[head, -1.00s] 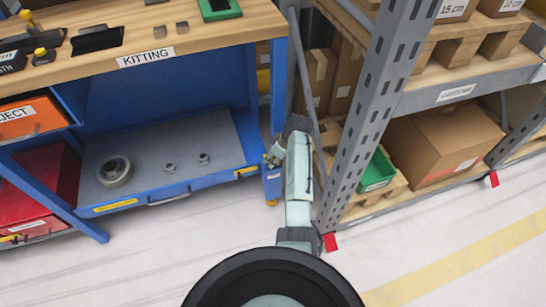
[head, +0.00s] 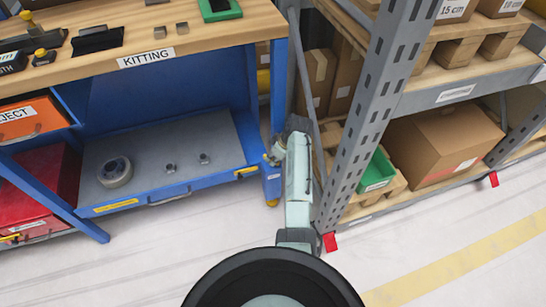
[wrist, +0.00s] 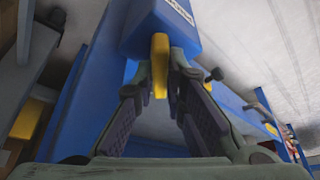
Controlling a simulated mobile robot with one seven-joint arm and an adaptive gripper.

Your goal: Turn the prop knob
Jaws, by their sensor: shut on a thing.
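The yellow prop knob (wrist: 160,65) shows in the wrist view as a narrow upright piece against the end of a blue block (wrist: 158,30) with a white label. My gripper (wrist: 163,72) has its two fingertips closed on either side of the knob. In the head view my gripper (head: 272,157) is low beside the right front leg of the blue workbench, above a small blue part (head: 271,185). The knob cannot be made out between the fingers in the head view.
The workbench's lower shelf (head: 225,133) holds a tape roll (head: 114,172) and two small metal pieces. A grey metal rack (head: 365,115) stands close to the right of my arm, with a green bin (head: 378,170) and cartons. The floor in front is clear.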

